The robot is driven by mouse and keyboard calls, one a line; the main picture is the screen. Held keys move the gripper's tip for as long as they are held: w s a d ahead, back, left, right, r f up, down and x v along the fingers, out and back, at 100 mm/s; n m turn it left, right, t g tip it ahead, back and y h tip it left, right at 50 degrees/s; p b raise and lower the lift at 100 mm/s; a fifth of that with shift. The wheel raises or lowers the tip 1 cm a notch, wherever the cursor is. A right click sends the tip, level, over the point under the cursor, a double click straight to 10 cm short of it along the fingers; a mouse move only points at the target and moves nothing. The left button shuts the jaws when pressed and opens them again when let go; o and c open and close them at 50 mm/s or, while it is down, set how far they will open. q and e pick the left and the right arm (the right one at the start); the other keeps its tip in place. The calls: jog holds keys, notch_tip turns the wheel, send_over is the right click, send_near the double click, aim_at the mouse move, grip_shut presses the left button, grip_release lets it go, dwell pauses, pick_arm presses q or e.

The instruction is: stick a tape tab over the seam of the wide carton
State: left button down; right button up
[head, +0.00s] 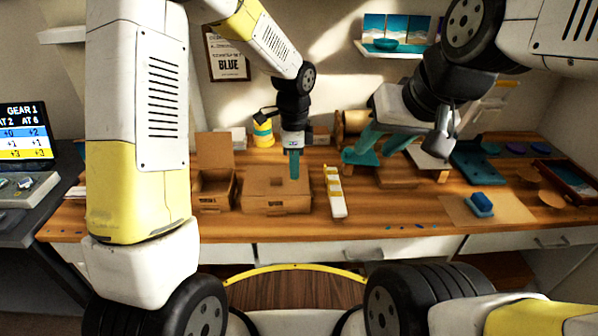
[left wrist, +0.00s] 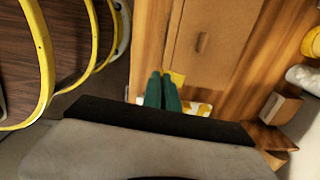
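The wide carton (head: 262,203) is a low brown box, its top closed, on the wooden bench; its top (left wrist: 213,42) also fills the upper middle of the left wrist view. My left gripper (head: 294,176) points down over the carton's right part, its teal fingers close together. In the left wrist view, a small yellow tape tab (left wrist: 177,77) shows at the tips of the fingers (left wrist: 163,76). A white strip with yellow tabs (head: 335,195) lies right of the carton. My right gripper (head: 378,152) hangs farther right with its teal fingers apart, holding nothing visible.
A smaller open carton (head: 213,190) with raised flap stands just left. A blue block (head: 481,202) lies on a tan mat (head: 455,210) at right. The bench front between strip and mat is mostly clear.

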pick_arm(q)
jog(key=shift+w+a+n, duration=0.25)
jog(key=shift+a+n, duration=0.05)
jog(key=shift+f, duration=0.2)
notch_tip(320, 180, down, 6)
jog(key=shift+f, duration=0.15)
jog(key=shift+f, duration=0.6)
dwell(1.6)
jog(key=c, duration=1.6)
grip_release()
jog(key=shift+r, duration=4.05)
